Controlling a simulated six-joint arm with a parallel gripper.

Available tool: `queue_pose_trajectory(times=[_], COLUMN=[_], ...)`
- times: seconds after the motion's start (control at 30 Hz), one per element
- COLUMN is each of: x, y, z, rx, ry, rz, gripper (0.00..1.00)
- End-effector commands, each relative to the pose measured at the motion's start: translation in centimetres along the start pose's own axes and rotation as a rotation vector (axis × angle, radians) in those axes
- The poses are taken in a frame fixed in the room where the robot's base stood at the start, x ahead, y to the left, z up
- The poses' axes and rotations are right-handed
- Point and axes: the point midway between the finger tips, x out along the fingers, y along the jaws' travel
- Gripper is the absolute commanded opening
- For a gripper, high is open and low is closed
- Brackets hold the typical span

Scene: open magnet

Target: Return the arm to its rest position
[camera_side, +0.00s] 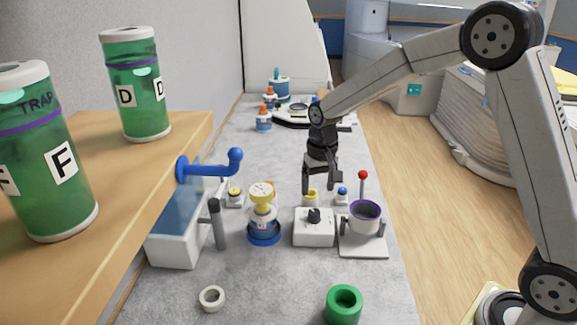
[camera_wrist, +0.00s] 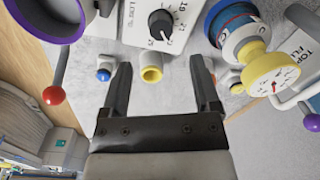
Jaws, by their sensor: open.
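My gripper (camera_side: 321,180) hangs from the arm over the grey bench (camera_side: 290,285), pointing down just behind a white box with a black knob (camera_side: 313,228). In the wrist view my gripper (camera_wrist: 160,75) has its two dark fingers spread apart with nothing held between them. A short yellow tube (camera_wrist: 151,74) shows beyond the fingertips, and in the side view the yellow piece (camera_side: 311,195) is close below the gripper. I cannot tell the exact gap between them.
A blue bottle with a yellow top (camera_side: 263,215) stands left of the knob box. A purple-rimmed cup (camera_side: 365,211) and a red-ball rod (camera_side: 363,176) stand to the right. A wooden shelf (camera_side: 180,130) holds green canisters (camera_side: 135,85). A green ring (camera_side: 343,304) lies in front.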

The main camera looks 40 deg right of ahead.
Motion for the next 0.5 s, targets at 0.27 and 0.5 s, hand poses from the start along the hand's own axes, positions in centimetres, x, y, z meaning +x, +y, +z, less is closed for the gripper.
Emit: queue_pose_trajectory(times=[0.27,0.5], x=[0.1,0.5], y=[0.9,2.3], z=[3.1,7.8], rx=[-0.075,-0.186], ry=[0.04,0.1], rz=[-0.004,-0.008], gripper=[0.79,0.79])
